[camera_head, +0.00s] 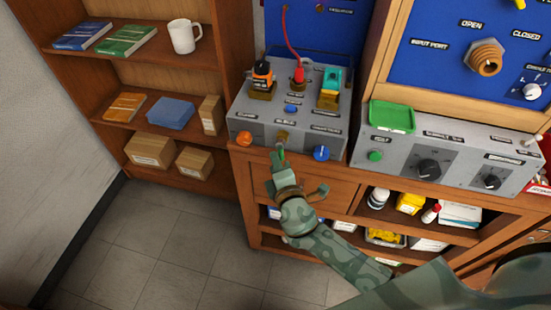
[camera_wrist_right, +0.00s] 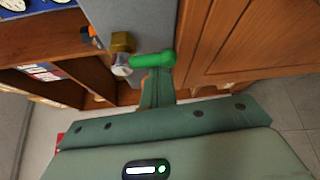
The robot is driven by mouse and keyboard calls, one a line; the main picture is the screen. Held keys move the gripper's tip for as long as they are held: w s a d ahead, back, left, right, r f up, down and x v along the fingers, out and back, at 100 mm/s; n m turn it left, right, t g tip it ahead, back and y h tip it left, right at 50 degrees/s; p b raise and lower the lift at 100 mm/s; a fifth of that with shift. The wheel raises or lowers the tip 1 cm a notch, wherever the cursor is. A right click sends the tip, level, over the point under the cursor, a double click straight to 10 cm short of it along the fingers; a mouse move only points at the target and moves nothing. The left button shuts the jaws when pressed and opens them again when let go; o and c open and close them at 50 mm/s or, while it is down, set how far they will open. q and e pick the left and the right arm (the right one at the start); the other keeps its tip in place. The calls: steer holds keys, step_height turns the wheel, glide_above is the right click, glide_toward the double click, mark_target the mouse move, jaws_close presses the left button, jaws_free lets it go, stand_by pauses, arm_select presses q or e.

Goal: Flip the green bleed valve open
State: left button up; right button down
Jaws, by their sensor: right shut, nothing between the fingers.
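The green bleed valve lever (camera_wrist_right: 150,61) sticks out from a brass fitting (camera_wrist_right: 122,42) on the front of the grey test box. In the head view the brass fitting (camera_head: 283,137) shows between an orange knob and a blue knob, and the lever is mostly hidden by my gripper. My right gripper (camera_head: 279,158) is shut and empty, its fingertips right at the lever. In the wrist view the fingertips (camera_wrist_right: 158,76) lie against or just in front of the lever's free end; I cannot tell if they touch. My left gripper is not in view.
The grey box (camera_head: 245,110) carries an orange knob (camera_head: 245,138), a blue knob (camera_head: 321,153) and fittings on top. A second grey box with a green tray (camera_head: 391,116) stands to the right. Shelves (camera_head: 140,65) stand at the left. The floor in front is clear.

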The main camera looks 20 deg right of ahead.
arm_select(q)
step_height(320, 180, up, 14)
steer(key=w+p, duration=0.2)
steer(key=p, duration=1.1)
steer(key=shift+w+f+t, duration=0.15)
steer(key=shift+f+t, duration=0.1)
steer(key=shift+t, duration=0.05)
arm_select(e)
steer(key=n+g, duration=0.1)
steer(key=n, duration=0.1)
steer(key=s+d+n+g+h, duration=0.1)
steer(key=d+r+n+g+h, duration=0.1)
steer(key=n+g, duration=0.1)
steer(key=shift+s+d+n, duration=0.2)
steer(key=shift+s+n, duration=0.1)
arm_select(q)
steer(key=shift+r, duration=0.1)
